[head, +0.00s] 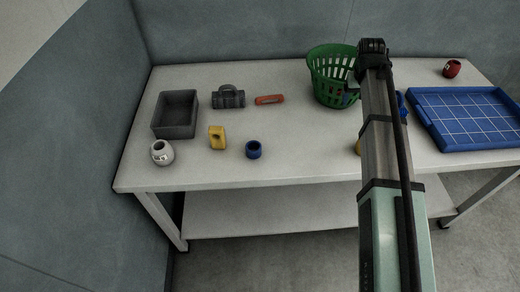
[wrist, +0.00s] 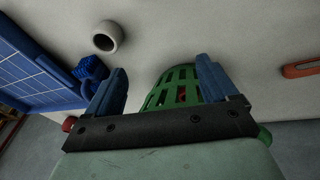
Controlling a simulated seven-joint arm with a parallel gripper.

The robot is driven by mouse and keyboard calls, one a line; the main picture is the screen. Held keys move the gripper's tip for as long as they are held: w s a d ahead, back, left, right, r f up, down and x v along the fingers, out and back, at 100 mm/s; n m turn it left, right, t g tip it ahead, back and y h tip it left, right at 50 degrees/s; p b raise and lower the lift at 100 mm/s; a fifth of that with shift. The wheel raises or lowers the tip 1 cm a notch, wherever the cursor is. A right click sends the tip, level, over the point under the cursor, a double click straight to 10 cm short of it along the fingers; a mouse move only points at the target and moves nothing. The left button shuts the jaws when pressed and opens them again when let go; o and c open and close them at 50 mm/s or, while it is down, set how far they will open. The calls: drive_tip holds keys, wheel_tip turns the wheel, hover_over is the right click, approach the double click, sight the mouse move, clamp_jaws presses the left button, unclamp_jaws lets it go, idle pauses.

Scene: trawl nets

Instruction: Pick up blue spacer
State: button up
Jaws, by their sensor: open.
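The blue spacer (head: 253,149), a short dark blue ring, stands on the white table near its front edge in the head view, right of a yellow block. I cannot make it out in the wrist view. My gripper (wrist: 161,65) is open, its two blue fingers apart with no object held between them. The green basket shows beyond the fingers in the wrist view. In the head view my arm reaches over the right half of the table, well right of the spacer, and the fingertips are hard to make out against the basket.
The table (head: 310,160) holds a grey bin (head: 174,133), white jar (head: 162,153), yellow block (head: 217,138), grey fitting (head: 228,98), orange piece (head: 269,99), green basket (head: 330,75), blue tray (head: 440,133) and red item (head: 451,68). The wrist view shows a pale ring (wrist: 107,38) and ribbed blue part (wrist: 91,68).

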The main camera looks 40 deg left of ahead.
drive_tip(key=s+a+n+g, duration=0.1)
drive_tip(key=s+a+n, duration=0.3)
drive_tip(key=s+a, duration=0.85)
drive_tip(key=r+n+g, duration=0.1)
drive_tip(key=n+g, duration=0.1)
drive_tip(key=n, duration=0.2)
hover_over(254, 147)
drive_tip(key=s+d, duration=0.2)
drive_tip(key=shift+w+a+f, duration=0.1)
drive_tip(key=shift+f, duration=2.05)
drive_tip(key=shift+w+a+f, duration=0.1)
drive_tip(key=shift+a+f, duration=0.05)
drive_tip(key=shift+f, duration=2.05)
drive_tip(key=shift+w+a+f, duration=0.1)
drive_tip(key=shift+f, duration=2.05)
drive_tip(key=shift+c, duration=0.4)
drive_tip(key=c, duration=1)
drive_tip(key=shift+r, duration=0.1)
drive_tip(key=shift+c, duration=0.2)
